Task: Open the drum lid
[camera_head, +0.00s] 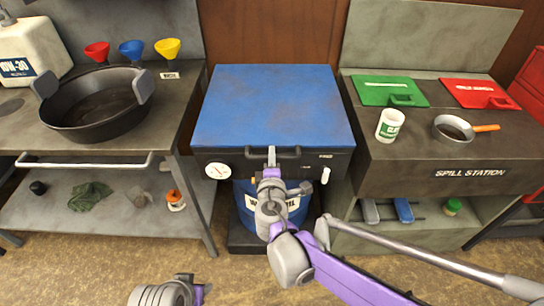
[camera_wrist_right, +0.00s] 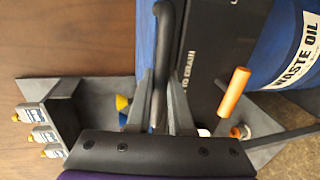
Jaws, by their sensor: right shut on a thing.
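The drum lid (camera_head: 272,105) is a wide, flat blue top with a black front, and it looks closed. A black bar handle (camera_head: 290,153) runs along its front; in the right wrist view the handle (camera_wrist_right: 166,40) passes between the fingers. My right gripper (camera_head: 271,158) is shut on the handle; its fingers also show in the right wrist view (camera_wrist_right: 160,95). The blue waste oil drum (camera_head: 245,205) stands below the lid, partly hidden by my right arm. Part of my left arm's end (camera_head: 185,288) shows at the bottom; its fingers are unclear.
A left bench holds a black drain pan (camera_head: 95,118), funnels and a white jug (camera_head: 28,50). The spill station (camera_head: 455,150) on the right holds a white cup (camera_head: 390,125) and a small pan (camera_head: 452,129). A white dial (camera_head: 217,170) is on the front. Floor before the drum is clear.

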